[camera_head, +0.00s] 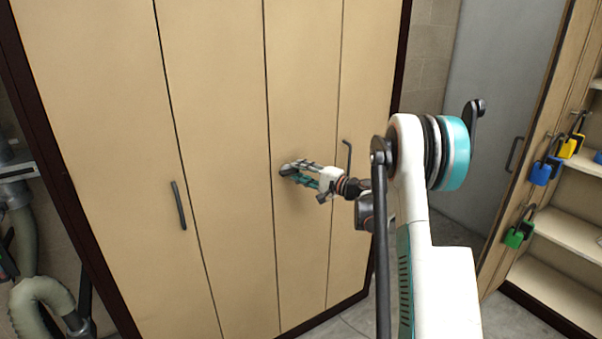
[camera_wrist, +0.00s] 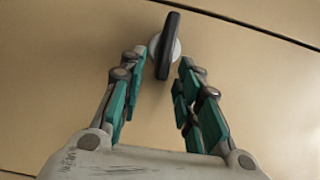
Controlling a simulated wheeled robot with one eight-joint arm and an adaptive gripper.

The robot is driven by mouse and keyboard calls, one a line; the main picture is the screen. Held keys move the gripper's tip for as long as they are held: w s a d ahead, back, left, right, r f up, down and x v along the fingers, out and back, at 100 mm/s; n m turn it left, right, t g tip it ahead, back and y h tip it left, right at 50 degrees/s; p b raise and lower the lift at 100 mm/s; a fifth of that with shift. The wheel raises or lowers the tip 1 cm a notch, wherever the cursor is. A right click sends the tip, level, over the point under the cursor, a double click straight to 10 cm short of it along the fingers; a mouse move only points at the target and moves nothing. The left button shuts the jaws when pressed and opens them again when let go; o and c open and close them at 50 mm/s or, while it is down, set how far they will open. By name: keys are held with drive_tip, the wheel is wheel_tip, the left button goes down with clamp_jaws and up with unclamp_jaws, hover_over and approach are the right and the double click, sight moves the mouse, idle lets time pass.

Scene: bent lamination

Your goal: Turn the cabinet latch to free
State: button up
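The cabinet latch (camera_wrist: 168,44) is a dark, narrow, rounded bar on a round silver base, set on a tan cabinet door. In the wrist view it stands nearly upright, its top tilted slightly right. My gripper (camera_wrist: 162,62) has its two teal-padded fingers apart, one on each side of the latch's lower end, with visible gaps. In the head view my gripper (camera_head: 298,172) is at the door surface, and the latch is mostly hidden by the fingertips. Contact with the latch cannot be told.
The tan cabinet (camera_head: 225,90) has several tall doors, with dark bar handles at left (camera_head: 178,205) and right (camera_head: 347,158). An open shelf unit (camera_head: 560,235) with blue, yellow and green padlocks stands at right. Grey hoses (camera_head: 45,285) are at far left.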

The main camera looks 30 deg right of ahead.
drive_tip(key=shift+s, duration=0.1)
drive_tip(key=v, duration=1.2)
